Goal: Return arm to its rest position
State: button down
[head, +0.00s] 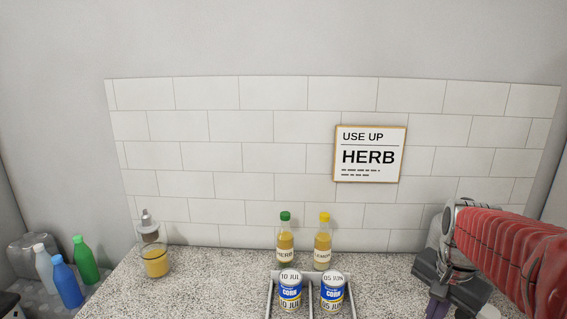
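My arm enters from the right in a red ribbed sleeve. It ends in a silver and dark wrist over the right part of the counter. My gripper (438,306) points down at the lower edge of the head view. Only a small purple-grey part of its fingers shows, and the rest is cut off or hidden. I cannot tell whether it is open or shut. No object is visible in it.
On the speckled counter (215,285) stand two cans (290,288) in a grey rack (349,284), a green-capped bottle (285,243), a yellow-capped bottle (322,245) and a yellow-filled glass (156,263). A sign (369,154) reads "USE UP HERB". Several bottles (84,260) stand at left.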

jog(key=s+a+r+n+t, duration=0.2)
jog(key=s+a+n+t, duration=0.2)
jog(key=s+a+n, duration=0.7)
jog(key=s+a, duration=0.1)
jog(key=a, duration=0.3)
jog(key=shift+s+r+y, duration=0.15)
jog(key=shift+r+y, duration=0.05)
jog(key=shift+y, duration=0.1)
